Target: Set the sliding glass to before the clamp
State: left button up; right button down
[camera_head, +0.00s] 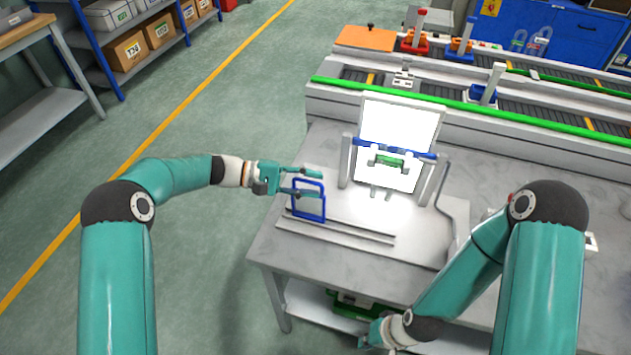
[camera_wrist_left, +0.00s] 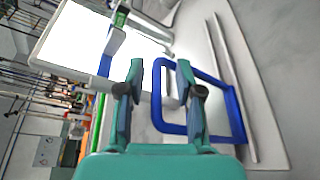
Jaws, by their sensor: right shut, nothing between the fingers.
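The sliding glass is a blue upright frame (camera_head: 323,207) standing on the rails at the left end of the worktable. It also shows in the left wrist view (camera_wrist_left: 236,110). My left gripper (camera_head: 319,184) is open at the frame, its fingers apart; in the left wrist view (camera_wrist_left: 166,90) one side bar of the frame appears between them. Contact cannot be told. The clamp (camera_head: 391,161), blue with a green part, is in front of a bright white panel (camera_head: 398,120), to the right of the frame. My right gripper (camera_head: 368,338) is shut and empty, low beside the table's front edge.
Long metal rails (camera_head: 345,229) run along the worktable (camera_head: 280,248) under the frame. Grey posts flank the bright panel. A conveyor with a green edge (camera_head: 480,123) lies behind the table. Open floor lies left of the table.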

pick_arm(q)
grip_shut()
